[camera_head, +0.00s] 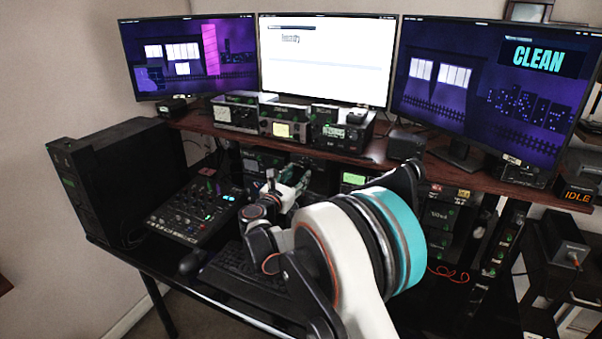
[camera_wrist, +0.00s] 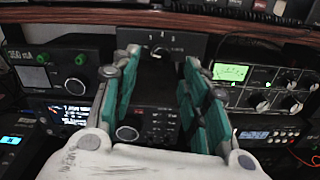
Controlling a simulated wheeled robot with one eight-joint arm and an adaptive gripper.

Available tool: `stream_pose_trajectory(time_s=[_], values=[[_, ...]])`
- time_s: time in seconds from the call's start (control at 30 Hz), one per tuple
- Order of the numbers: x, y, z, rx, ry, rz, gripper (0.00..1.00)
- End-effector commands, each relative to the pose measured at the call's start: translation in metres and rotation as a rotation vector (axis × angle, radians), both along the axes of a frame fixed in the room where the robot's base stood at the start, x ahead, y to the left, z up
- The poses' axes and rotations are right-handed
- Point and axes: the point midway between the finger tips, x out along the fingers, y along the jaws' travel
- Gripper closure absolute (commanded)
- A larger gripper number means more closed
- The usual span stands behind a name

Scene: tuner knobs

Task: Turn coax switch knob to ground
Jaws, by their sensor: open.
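In the wrist view, a dark box (camera_wrist: 190,45) with a small round knob (camera_wrist: 159,52) and pale marks above it sits just under the wooden shelf edge. It looks like the coax switch, but the marks are too small to read, so I cannot tell the knob's setting. My gripper (camera_wrist: 161,62) is open, with its teal-padded fingers to the left and right of the knob in the picture. No contact shows. In the head view my gripper (camera_head: 289,182) reaches in below the shelf, and my arm hides much of the area around it.
The wooden shelf (camera_head: 400,160) runs above the gripper. A unit with a lit green meter (camera_wrist: 231,72) and several knobs stands to the right. A box with green knobs (camera_wrist: 60,70) stands to the left. A mixer (camera_head: 195,208) and keyboard (camera_head: 245,270) lie on the desk.

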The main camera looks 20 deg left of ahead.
Motion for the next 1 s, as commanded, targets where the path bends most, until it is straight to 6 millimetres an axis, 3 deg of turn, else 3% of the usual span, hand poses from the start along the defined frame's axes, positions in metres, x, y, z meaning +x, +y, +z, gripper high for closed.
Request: stream_pose_trajectory(time_s=[0.2,0.4,1.0], values=[[-0.044,0.004,0.0,0.0,0.0,0.001,0.59],[-0.067,0.005,0.0,0.0,0.0,0.0,0.59],[-0.072,0.005,0.0,0.001,0.001,-0.001,0.59]])
